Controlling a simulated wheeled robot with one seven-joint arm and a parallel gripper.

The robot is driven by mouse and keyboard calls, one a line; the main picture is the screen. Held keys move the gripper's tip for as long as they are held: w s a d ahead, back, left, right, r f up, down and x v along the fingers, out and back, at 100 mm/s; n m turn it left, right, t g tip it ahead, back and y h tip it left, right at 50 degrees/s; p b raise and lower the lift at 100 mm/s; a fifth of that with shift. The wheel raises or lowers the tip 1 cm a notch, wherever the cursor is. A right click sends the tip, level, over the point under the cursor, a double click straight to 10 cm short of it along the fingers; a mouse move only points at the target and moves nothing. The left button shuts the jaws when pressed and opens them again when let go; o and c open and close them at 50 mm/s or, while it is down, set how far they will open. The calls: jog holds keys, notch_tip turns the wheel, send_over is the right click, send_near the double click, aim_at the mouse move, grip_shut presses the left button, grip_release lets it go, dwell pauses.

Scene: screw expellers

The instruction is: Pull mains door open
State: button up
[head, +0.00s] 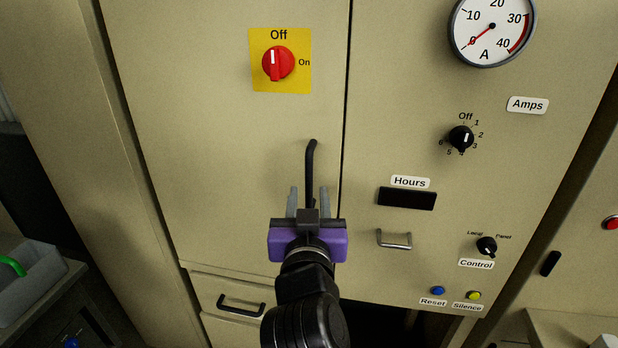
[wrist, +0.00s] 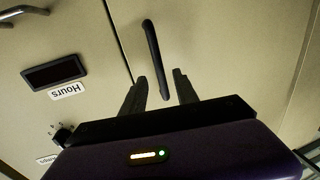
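The mains door (head: 220,165) is a beige cabinet panel that sits flush with the panel to its right, with a thin dark seam between them. Its black bar handle (head: 311,165) stands upright near that seam; the handle also shows in the wrist view (wrist: 156,60). A red rotary switch (head: 278,62) on a yellow plate sits on the door, its white mark toward Off. My gripper (head: 308,198) is open, with its two grey fingers on either side of the handle's lower part in the head view. In the wrist view the handle's end shows between the spread fingertips (wrist: 160,82).
To the right are an ammeter (head: 492,28), a black selector knob (head: 461,138), a small metal handle (head: 394,239) and Reset and Silence buttons. A drawer with a black handle (head: 241,304) lies below the door. A grey bin (head: 35,280) stands at lower left.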

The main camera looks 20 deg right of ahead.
aim_at(309, 182)
jog(key=p+x, duration=0.1)
jog(key=x, duration=0.5)
jog(key=shift+w+p, duration=0.1)
jog(key=shift+p, duration=0.2)
grip_shut()
dwell(1.1)
